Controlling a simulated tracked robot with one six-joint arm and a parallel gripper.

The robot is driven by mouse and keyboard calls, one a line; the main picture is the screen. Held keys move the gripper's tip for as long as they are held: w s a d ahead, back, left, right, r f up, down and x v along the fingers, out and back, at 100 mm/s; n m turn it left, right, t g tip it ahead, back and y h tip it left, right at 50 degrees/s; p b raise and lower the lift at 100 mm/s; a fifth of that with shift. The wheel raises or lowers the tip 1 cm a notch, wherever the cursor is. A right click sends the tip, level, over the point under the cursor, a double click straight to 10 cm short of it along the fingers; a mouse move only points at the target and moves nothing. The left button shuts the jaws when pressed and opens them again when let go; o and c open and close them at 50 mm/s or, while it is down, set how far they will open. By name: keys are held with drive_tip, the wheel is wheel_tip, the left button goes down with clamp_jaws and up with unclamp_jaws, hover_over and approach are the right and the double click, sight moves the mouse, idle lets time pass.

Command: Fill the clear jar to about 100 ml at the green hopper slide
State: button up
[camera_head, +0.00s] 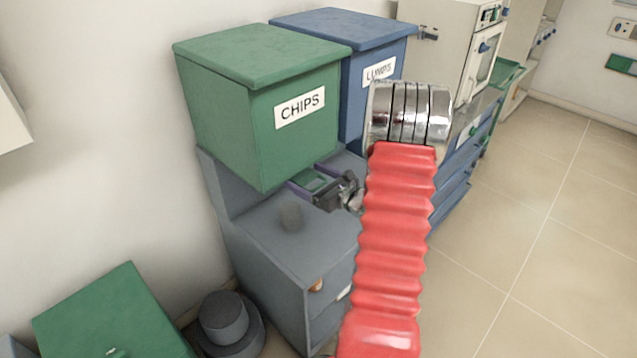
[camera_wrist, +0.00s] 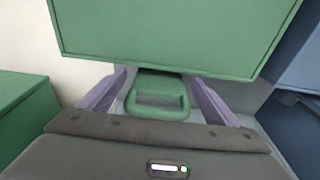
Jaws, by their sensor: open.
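The green hopper (camera_head: 265,115), labelled CHIPS, stands over a grey cabinet; its green front and lower edge fill the top of the wrist view (camera_wrist: 175,35). Below it is the green slide with a looped handle (camera_wrist: 158,112). My gripper (camera_wrist: 158,82) is open, with its two purple fingers on either side of the slide handle and gaps on both sides. In the head view my gripper (camera_head: 314,180) is under the hopper's front, partly hidden by my red arm. I cannot make out the clear jar in either view.
A blue hopper (camera_head: 378,72) labelled LUMPS stands behind the green one. The grey cabinet top (camera_head: 265,240) has a dark round patch, perhaps a shadow. A green box (camera_head: 110,315) and a grey round object (camera_head: 225,318) are at lower left. The tiled floor at right is clear.

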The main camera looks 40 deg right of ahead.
sight(301, 174)
drive_tip(key=shift+w+f, duration=0.15)
drive_tip(key=shift+w, duration=0.9)
drive_tip(key=shift+w+f, duration=0.15)
drive_tip(key=shift+w, duration=0.85)
drive_tip(key=shift+c, duration=0.7)
drive_tip(key=c, duration=1)
drive_tip(key=shift+s, duration=1.55)
drive_tip(key=shift+f, duration=0.15)
idle(2.5)
